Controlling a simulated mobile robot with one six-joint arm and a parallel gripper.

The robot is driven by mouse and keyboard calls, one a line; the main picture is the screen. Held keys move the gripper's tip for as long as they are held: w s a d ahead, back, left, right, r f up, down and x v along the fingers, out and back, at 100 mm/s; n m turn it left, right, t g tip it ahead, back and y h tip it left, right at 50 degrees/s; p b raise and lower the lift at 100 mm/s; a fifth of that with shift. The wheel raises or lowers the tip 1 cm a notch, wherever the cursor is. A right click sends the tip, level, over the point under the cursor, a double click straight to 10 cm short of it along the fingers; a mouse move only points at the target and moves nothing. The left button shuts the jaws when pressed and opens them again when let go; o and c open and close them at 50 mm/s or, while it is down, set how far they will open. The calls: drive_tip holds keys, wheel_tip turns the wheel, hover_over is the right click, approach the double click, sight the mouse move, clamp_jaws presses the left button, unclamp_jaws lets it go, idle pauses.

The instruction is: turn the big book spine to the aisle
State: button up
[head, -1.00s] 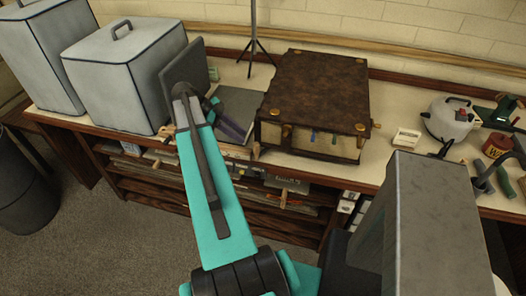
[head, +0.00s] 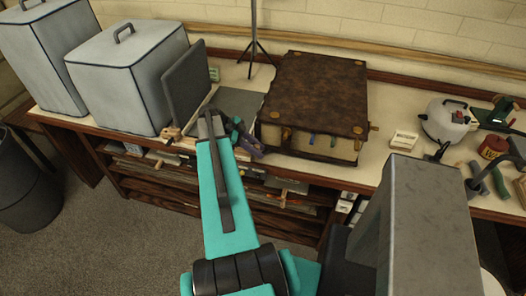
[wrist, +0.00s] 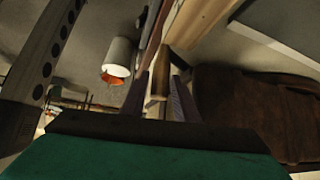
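The big book (head: 315,90) lies flat on the bench, with a dark brown mottled cover and brass corner studs. Its front side, facing the aisle, shows cream page edges and clasps; the spine is not visible. My gripper (head: 247,140) is at the bench's front edge, just left of the book's front left corner. In the wrist view the two purple fingers (wrist: 160,88) are apart, with a wooden piece visible between or beyond them; I cannot tell whether they touch it. The brown book cover (wrist: 250,110) fills the right of the wrist view.
A dark upright panel (head: 187,85) and a grey flat slab (head: 232,102) stand left of the book. Pale lidded boxes (head: 125,85) are farther left. A small cream tray (head: 404,140) and a white kettle-like pot (head: 446,122) are to the right. Shelves sit below the bench.

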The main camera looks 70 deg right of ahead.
drive_tip(key=shift+p+x, duration=0.5)
drive_tip(key=shift+x, duration=1.25)
clamp_jaws()
